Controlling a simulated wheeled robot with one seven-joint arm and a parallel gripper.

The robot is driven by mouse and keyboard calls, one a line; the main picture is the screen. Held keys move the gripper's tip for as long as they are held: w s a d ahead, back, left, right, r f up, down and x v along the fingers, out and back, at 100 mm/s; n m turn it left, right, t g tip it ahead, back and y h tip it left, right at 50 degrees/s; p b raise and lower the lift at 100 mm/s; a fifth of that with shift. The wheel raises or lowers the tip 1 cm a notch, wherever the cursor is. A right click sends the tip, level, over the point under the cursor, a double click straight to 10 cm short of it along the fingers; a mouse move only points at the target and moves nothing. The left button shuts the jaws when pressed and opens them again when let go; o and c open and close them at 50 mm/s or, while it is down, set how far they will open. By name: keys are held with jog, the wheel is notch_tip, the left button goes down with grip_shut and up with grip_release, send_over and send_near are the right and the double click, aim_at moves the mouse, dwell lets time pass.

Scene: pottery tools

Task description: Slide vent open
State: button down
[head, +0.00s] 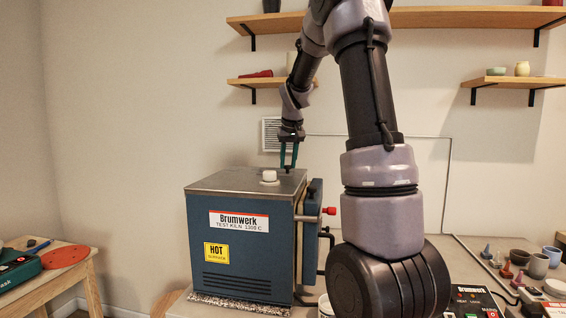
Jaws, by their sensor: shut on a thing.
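A blue kiln (242,235) with a grey metal top (225,182) stands on the bench. A small white round piece (269,176) sits on that top, right of its middle. My gripper (289,168) points down at the back right of the kiln top, just right of and behind the white piece. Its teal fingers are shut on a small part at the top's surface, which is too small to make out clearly. I cannot tell which part of the kiln top is the vent's slide or how far it is open.
The kiln's right side has a door with a red knob (329,211). A white louvred grille (271,134) is on the wall behind. Cups (538,265) and small tools crowd the bench at right.

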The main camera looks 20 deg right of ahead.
jog(key=shift+d, duration=0.2)
jog(key=c, duration=0.6)
grip_release()
jog(key=shift+s, duration=0.1)
jog(key=v, duration=1)
jog(key=shift+s+r, duration=0.1)
jog(key=shift+r, duration=0.3)
jog(key=shift+a, duration=0.1)
jog(key=s+a+f+t+y, duration=0.1)
jog(key=s+a, duration=0.3)
jog(key=s, duration=0.5)
jog(key=s+a+f+m+y, duration=0.1)
jog(key=s+a+f, duration=0.1)
jog(key=s+a, duration=0.3)
jog(key=s+a+f+m+t, duration=0.1)
jog(key=s+a, duration=0.3)
jog(key=s, duration=0.8)
jog(key=shift+s+a+f+t+y, duration=0.2)
jog(key=shift+s+t+y, duration=0.1)
jog(key=shift+y, duration=0.1)
